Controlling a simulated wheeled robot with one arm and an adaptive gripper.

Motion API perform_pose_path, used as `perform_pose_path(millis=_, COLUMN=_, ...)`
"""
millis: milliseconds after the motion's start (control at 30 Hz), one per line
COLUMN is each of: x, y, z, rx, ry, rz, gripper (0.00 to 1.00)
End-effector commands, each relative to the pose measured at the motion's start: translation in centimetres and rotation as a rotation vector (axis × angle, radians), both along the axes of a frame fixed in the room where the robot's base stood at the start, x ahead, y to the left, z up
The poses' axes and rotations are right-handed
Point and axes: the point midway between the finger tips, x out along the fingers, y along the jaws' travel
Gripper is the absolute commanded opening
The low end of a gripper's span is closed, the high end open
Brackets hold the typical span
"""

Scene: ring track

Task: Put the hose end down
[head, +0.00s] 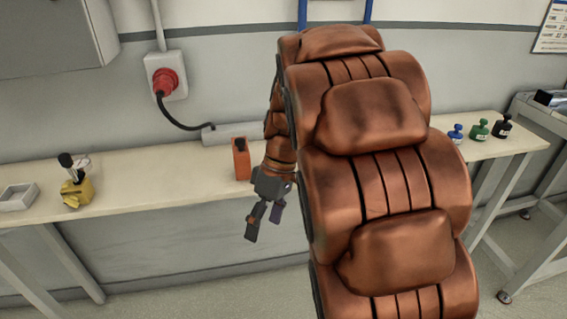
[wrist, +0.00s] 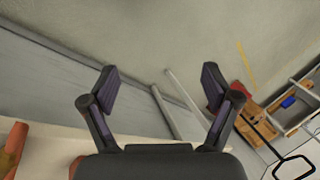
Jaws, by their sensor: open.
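My gripper (head: 263,222) hangs in front of the bench's front edge in the head view, its fingers pointing down. In the wrist view my gripper (wrist: 160,85) is open, with its two fingers wide apart and nothing between them. I cannot make out a hose end for certain in either view. An orange block with a dark top (head: 241,160) stands upright on the bench, just left of my wrist and apart from the fingers. My arm hides part of the bench behind it.
The pale bench (head: 130,193) runs along the wall. A yellow device with a black top (head: 76,188) and a grey tray (head: 18,196) stand at its left. Several small bottles (head: 480,130) stand at the right. A red plug (head: 166,82) with a black cable is on the wall.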

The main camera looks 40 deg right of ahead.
Motion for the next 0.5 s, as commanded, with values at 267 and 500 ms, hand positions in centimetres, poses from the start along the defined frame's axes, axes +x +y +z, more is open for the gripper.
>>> perform_pose_path(millis=267, x=6.6, y=-8.0, z=3.8, rx=0.139, ry=-0.266, rz=0.220, gripper=0.88)
perform_pose_path(millis=500, x=9.9, y=-14.6, z=5.9, rx=0.184, ry=-0.514, rz=0.420, gripper=0.88)
